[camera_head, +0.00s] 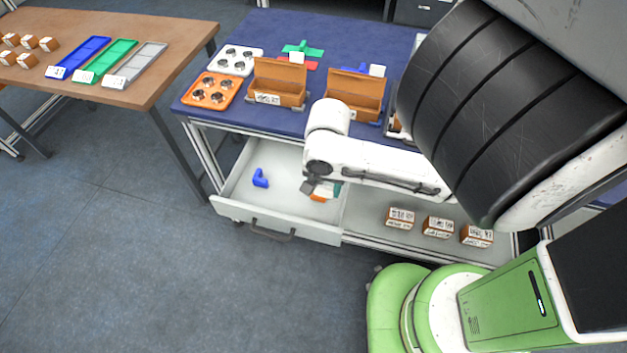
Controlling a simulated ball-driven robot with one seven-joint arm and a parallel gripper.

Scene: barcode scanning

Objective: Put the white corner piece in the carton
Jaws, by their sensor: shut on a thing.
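My gripper (308,189) points down over the open drawer (230,203), at its right part. It is small and partly hidden by my white wrist. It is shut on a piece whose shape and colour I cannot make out. An orange piece (319,198) and a green bit show right beside the fingers. I cannot pick out the white corner piece against the pale drawer. A brown open carton (280,98) with a label stands on the blue table. A second brown open carton (356,104) stands to its right, just behind my arm.
A blue corner piece (260,178) lies in the drawer's left part. The blue table (345,33) also holds an orange tray (212,91), a white tray (236,61) and coloured pieces. Several labelled boxes (437,227) stand on the lower shelf. A wooden table (150,35) is at left.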

